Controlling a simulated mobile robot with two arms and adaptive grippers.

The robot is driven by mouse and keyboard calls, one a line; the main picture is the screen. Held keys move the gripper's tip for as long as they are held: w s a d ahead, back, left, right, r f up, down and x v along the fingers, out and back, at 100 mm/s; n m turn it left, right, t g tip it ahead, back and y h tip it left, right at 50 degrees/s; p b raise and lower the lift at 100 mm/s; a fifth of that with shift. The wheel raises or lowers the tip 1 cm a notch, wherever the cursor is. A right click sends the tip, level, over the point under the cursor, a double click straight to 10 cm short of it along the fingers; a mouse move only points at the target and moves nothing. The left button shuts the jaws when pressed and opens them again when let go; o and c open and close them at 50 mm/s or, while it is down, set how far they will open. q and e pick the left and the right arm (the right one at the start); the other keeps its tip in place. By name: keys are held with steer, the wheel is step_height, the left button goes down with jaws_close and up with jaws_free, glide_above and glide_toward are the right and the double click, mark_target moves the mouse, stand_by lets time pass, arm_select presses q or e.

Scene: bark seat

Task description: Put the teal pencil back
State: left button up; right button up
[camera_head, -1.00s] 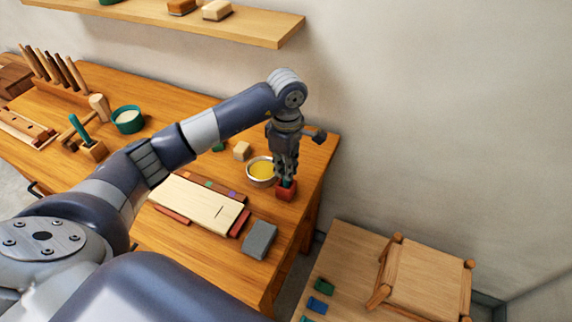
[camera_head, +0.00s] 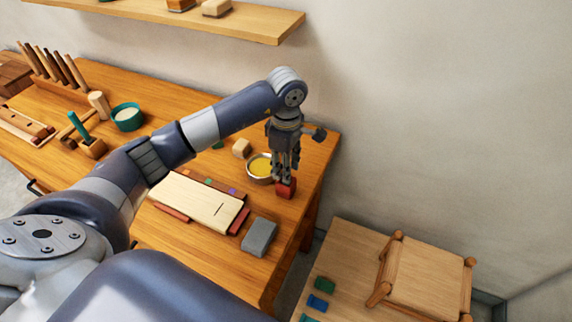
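My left gripper (camera_head: 285,168) points down at the right end of the workbench, just over a small red block-like holder (camera_head: 286,190). Its fingertips are close to the holder's top, and whether they touch it is unclear. The finger gap is too small to read. A teal pencil cannot be clearly made out; anything between the fingers or in the holder is mostly hidden. My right gripper is not in view.
A bowl with yellow contents (camera_head: 260,168) sits close left of the gripper. A pale board (camera_head: 200,200), a grey block (camera_head: 259,237) and a teal cup (camera_head: 127,117) are on the bench. A wooden stool (camera_head: 427,277) stands at lower right. A shelf (camera_head: 245,22) hangs above.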

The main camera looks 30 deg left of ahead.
arm_select(q)
step_height(320, 180, up, 12)
stand_by(0.7)
stand_by(0.4)
